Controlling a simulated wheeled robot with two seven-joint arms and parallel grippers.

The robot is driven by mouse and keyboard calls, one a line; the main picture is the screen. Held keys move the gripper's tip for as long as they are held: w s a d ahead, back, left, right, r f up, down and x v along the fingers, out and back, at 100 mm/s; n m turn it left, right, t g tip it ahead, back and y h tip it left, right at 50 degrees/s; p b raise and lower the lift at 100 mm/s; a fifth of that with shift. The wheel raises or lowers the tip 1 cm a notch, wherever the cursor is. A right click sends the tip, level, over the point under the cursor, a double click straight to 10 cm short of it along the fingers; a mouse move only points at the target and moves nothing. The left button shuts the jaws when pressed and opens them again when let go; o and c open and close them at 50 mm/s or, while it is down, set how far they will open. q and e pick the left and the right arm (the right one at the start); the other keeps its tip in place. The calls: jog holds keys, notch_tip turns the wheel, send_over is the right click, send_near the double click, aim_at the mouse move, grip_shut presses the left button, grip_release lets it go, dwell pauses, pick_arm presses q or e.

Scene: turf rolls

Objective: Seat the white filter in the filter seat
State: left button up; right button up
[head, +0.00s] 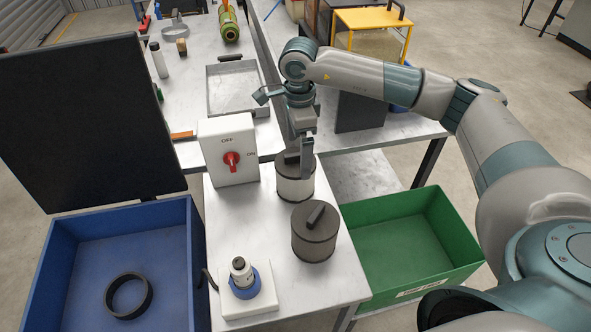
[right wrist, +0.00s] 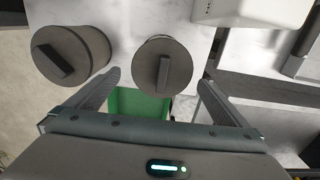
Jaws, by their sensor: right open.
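The white filter (head: 295,188) stands upright on the metal table, with a pale side and a dark lid with a bar handle. My right gripper (head: 306,160) is open and points down at its lid. In the right wrist view the lid (right wrist: 165,66) lies ahead between the spread fingers, which hold nothing. A dark grey filter (head: 315,235) stands in front of it, also with a bar handle; it shows at left in the right wrist view (right wrist: 72,55). A white base with a blue ring and small post (head: 243,282) sits at the front; I cannot tell if this is the filter seat. My left gripper is out of view.
A white switch box (head: 228,150) with a red knob stands left of the white filter. A blue crate (head: 80,245) holding a black ring (head: 129,296) is at left, a green bin (head: 405,240) at right. A metal tray (head: 232,90) lies behind.

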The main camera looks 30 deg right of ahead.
aim_at(296, 162)
jog(key=shift+f, duration=0.85)
jog(key=shift+w+a+f+p, duration=0.1)
jog(key=shift+a+f+p, duration=0.1)
jog(key=shift+f+p, duration=0.75)
notch_tip(296, 162, down, 2)
jog(key=shift+w+a+f+p, duration=0.1)
jog(key=shift+f+p, duration=0.15)
jog(key=shift+p, duration=0.65)
jog(key=shift+f, duration=0.35)
jog(key=shift+c, duration=0.3)
jog(key=c, duration=1.1)
